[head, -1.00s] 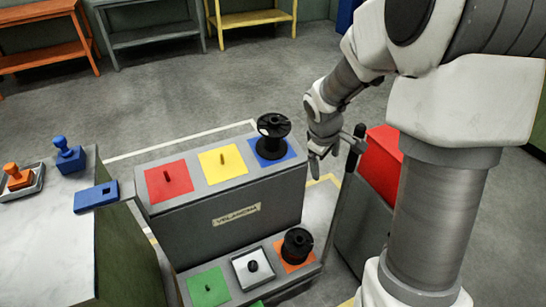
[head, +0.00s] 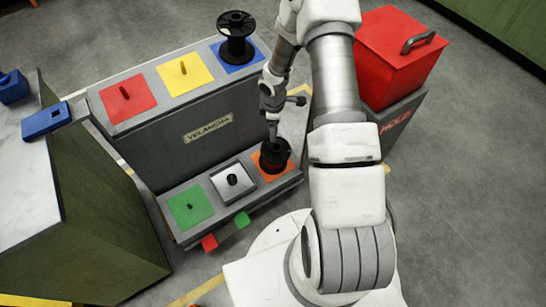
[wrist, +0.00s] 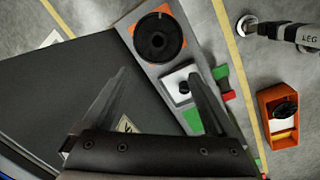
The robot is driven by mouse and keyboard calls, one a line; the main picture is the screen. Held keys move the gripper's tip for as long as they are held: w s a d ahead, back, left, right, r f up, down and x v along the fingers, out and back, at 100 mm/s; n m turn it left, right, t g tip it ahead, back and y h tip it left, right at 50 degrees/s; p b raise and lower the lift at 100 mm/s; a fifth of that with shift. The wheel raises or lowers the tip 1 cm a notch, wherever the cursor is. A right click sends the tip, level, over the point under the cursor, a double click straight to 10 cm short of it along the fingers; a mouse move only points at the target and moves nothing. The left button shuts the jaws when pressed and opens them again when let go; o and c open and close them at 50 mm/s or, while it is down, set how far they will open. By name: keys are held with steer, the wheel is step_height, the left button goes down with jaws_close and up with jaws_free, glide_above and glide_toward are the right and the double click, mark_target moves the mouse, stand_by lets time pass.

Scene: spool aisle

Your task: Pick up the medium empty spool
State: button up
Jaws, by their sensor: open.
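A black spool (head: 275,155) stands on the orange square of the lower step, and it also shows from above in the wrist view (wrist: 158,36). A taller black spool (head: 236,38) stands on the blue square of the upper step. I cannot tell from size alone which one is the medium spool. My gripper (head: 272,128) points down close above the orange-square spool, partly covering it in the head view. In the wrist view my gripper (wrist: 156,78) has its two fingers spread with nothing between them; the spool lies beyond the fingertips, towards the top of the picture.
The red (head: 127,98), yellow (head: 184,73) and green (head: 190,208) squares have bare pegs. A white square (head: 233,182) has a dark knob. A red box (head: 398,55) stands to the right. An orange bin (wrist: 262,103) holds a dark round thing. A marble-topped counter (head: 22,160) is at left.

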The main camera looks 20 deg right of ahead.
steer(key=b, duration=0.3)
glide_above(274, 145)
steer(key=s, duration=0.2)
steer(key=f, duration=0.7)
steer(key=a+f, duration=0.1)
steer(key=f, duration=0.2)
steer(key=shift+s+f, duration=0.1)
steer(key=shift+f, duration=0.05)
steer(key=shift+w+d+f+b, duration=0.2)
steer(key=shift+f+b, duration=0.3)
steer(key=shift+f, duration=0.5)
steer(key=shift+w+d+f+b, duration=0.1)
steer(key=shift+w+f+b, duration=0.25)
steer(key=shift+f, duration=0.65)
steer(key=shift+w+d+f+b, duration=0.1)
steer(key=shift+f+b, duration=0.5)
steer(key=shift+f, duration=0.4)
steer(key=shift+r, duration=0.1)
jaws_close()
steer(key=shift+w, duration=0.1)
